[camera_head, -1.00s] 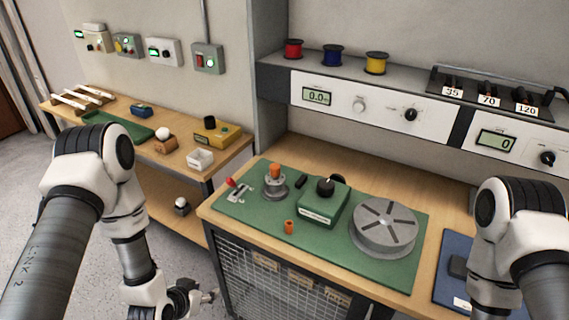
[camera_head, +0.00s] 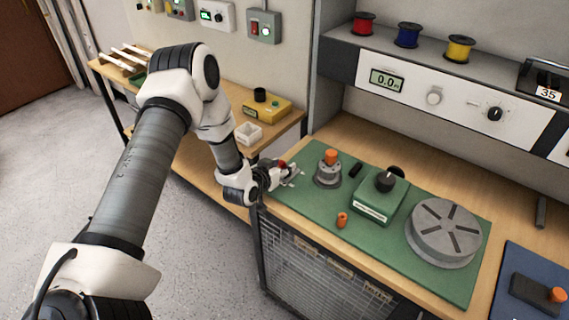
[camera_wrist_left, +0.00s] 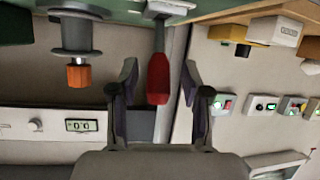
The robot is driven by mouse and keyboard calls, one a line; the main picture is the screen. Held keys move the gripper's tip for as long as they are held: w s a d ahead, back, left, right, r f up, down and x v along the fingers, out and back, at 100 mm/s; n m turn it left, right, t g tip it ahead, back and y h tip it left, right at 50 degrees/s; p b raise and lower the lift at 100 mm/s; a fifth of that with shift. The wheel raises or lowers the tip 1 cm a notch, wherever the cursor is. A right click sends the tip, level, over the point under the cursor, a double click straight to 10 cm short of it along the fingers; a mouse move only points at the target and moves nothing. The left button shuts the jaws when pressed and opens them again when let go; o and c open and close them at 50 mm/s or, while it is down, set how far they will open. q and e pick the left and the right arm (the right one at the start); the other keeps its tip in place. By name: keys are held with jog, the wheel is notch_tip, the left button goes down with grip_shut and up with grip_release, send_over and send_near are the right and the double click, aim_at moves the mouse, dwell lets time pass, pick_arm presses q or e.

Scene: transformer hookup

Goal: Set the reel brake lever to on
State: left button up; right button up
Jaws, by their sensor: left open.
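The reel brake lever (camera_head: 282,164) has a red handle and stands at the left end of the green mat, partly hidden by my left gripper. My left gripper (camera_head: 286,177) is open at the lever. In the left wrist view, which looks upside down, the red lever handle (camera_wrist_left: 158,80) lies between the two spread fingers, with a gap on both sides. The lever's plate and any marking on it are hidden. My right gripper is not in view.
On the green mat (camera_head: 310,210) stand a grey post with an orange top (camera_head: 328,168), a green box with a black knob (camera_head: 380,200) and a grey slotted disc (camera_head: 443,232). A small orange piece (camera_head: 342,220) stands near the front edge.

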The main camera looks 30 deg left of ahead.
pick_arm(q)
jog(key=shift+w+f, duration=0.1)
jog(key=shift+w, duration=0.3)
jog(key=shift+s, duration=0.1)
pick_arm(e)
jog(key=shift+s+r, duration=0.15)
pick_arm(q)
jog(key=shift+c, duration=0.3)
grip_shut()
